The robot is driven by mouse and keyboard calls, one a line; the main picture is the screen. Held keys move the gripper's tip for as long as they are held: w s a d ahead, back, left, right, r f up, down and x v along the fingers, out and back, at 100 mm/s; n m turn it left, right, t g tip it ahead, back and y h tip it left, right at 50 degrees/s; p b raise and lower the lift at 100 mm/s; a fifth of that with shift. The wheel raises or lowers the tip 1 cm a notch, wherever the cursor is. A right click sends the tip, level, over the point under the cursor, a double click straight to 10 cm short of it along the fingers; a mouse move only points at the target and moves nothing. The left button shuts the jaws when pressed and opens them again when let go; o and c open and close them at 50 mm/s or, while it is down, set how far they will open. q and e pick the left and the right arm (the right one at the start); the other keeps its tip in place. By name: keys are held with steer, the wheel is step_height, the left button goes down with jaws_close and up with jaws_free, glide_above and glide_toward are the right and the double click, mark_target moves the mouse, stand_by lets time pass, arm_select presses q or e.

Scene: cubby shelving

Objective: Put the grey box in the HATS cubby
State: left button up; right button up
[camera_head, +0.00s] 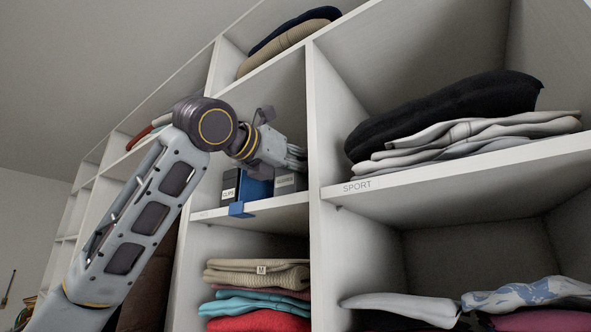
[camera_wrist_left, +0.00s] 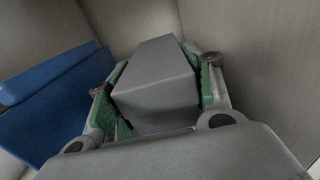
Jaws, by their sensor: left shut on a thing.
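The grey box (camera_head: 288,182) sits at the right side of a middle cubby, with a small label on its front too small to read surely. My left gripper (camera_head: 296,158) reaches into that cubby from above the box. In the left wrist view the grey box (camera_wrist_left: 158,82) lies between the green-padded fingers, and the gripper is shut on it. I cannot tell whether the box touches the shelf floor. The label on this cubby's shelf edge (camera_head: 275,204) is too faint to read. My right gripper is out of view.
A blue object (camera_head: 258,188) stands left of the grey box, also close by in the left wrist view (camera_wrist_left: 55,105). A dark box labelled CLIPS (camera_head: 230,186) is further left. Folded clothes (camera_head: 255,275) fill the cubby below. A white upright (camera_head: 318,130) borders the cubby's right side.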

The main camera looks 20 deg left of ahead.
arm_select(q)
steer(key=shift+f, duration=0.1)
steer(key=o, duration=1.2)
steer(key=shift+c, duration=0.2)
steer(key=shift+s+a, duration=0.25)
steer(key=shift+s, duration=0.35)
steer(key=b+v, duration=0.3)
steer(key=v, duration=0.7)
steer(key=shift+s, duration=0.4)
steer(key=shift+w+a, duration=0.1)
